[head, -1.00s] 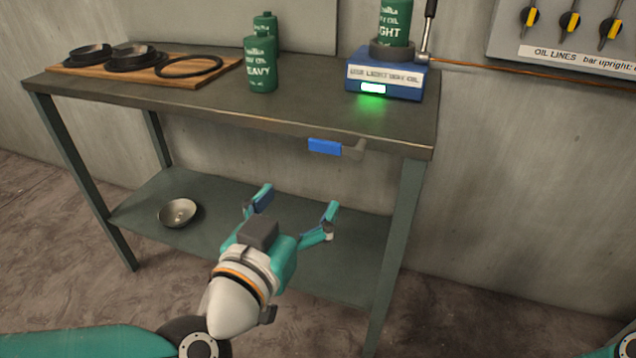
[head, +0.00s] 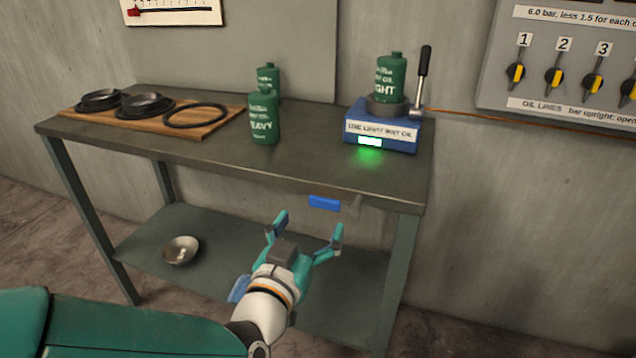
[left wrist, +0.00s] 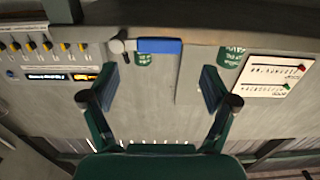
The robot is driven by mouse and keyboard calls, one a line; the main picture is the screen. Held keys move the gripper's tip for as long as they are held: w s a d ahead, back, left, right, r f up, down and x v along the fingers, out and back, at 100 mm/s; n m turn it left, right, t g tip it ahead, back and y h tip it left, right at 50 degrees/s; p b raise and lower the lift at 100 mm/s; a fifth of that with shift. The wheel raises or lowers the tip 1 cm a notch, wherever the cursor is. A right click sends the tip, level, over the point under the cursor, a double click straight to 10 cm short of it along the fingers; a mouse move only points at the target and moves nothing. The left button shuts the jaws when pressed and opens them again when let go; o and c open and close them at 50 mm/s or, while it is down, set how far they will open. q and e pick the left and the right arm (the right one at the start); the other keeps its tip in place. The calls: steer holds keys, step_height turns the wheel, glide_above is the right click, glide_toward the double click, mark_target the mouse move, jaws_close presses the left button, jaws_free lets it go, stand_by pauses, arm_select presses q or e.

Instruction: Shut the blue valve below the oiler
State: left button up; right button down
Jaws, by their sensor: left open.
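The blue valve handle (head: 324,203) sticks out level under the front edge of the bench, with its grey body (head: 352,205) at its right end. In the left wrist view the blue handle (left wrist: 160,46) lies ahead of the fingers, near the top. The oiler is a blue box (head: 384,125) on the bench top, with a green bottle marked LIGHT (head: 391,77), a lever and a lit green lamp. My left gripper (head: 310,235) is open and empty, in front of and below the handle, apart from it. My right gripper is out of view.
Two green bottles, the front one marked HEAVY (head: 264,117), and a wooden board (head: 200,128) with dark rings stand on the bench top (head: 310,162). A metal bowl (head: 181,250) sits on the lower shelf (head: 150,246). A panel (head: 560,105) with several black-and-yellow knobs hangs at right.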

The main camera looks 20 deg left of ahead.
mark_target(323, 203)
arm_select(q)
steer(key=shift+w+r+p, duration=0.35)
steer(key=shift+w+p, duration=0.55)
steer(key=shift+p, duration=1.65)
steer(key=w, duration=0.3)
steer(key=w+p, duration=0.1)
steer(key=shift+w+d+f, duration=0.15)
steer(key=shift+w+f, duration=0.15)
steer(key=shift+w, duration=0.55)
